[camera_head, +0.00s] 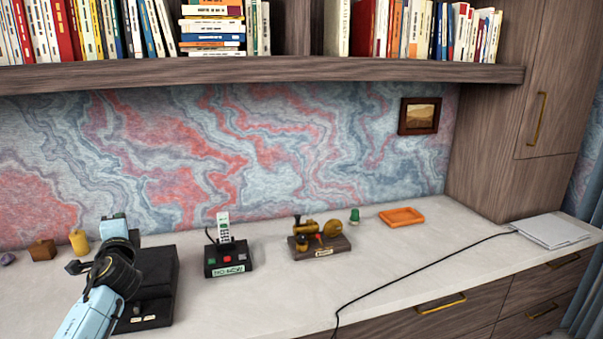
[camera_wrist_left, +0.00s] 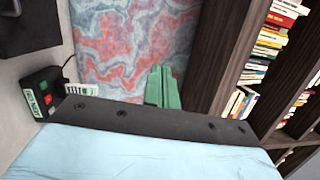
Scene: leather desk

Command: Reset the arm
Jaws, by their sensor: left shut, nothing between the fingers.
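My left arm (camera_head: 112,272) comes in from the lower left in the head view, light blue with a black joint. It stands in front of and above a black box on the desk. In the left wrist view my left gripper (camera_wrist_left: 164,88) shows as two green fingers pressed together, with nothing between them. The fingers point towards the marbled wall and do not touch any object that I can see. My right arm and gripper are not in view.
The black box (camera_head: 158,270) stands close by my left arm. To its right are a phone on a black base (camera_head: 228,262), a brass model on a wooden base (camera_head: 320,246), an orange tray (camera_head: 402,217) and a laptop (camera_head: 550,231). A bookshelf (camera_head: 300,72) overhangs the desk.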

